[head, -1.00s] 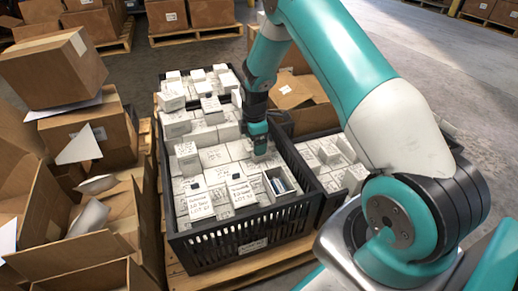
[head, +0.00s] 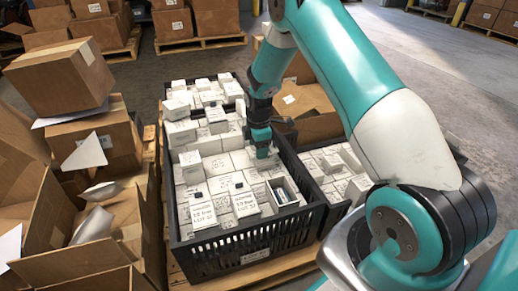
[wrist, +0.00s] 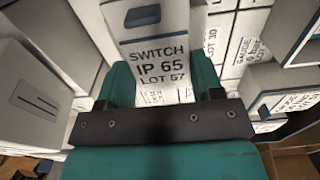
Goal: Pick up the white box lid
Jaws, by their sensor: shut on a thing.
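My gripper (head: 263,150) is at the right part of the black crate (head: 235,243), above the white boxes. In the wrist view its two teal fingers (wrist: 163,88) are shut on a white piece (wrist: 155,35) printed "SWITCH IP 65 LOT 57", with a grey-blue patch near its top. I cannot tell whether this is only a lid or a whole box. In the head view a little white shows at the fingertips. Nearer the crate's front right, an open white box (head: 283,197) shows dark and blue contents.
Several closed white boxes (head: 210,165) fill the crate at uneven heights. A second crate (head: 345,200) of white boxes stands close on its right, partly behind my arm. Open cardboard cartons (head: 90,235) crowd the left.

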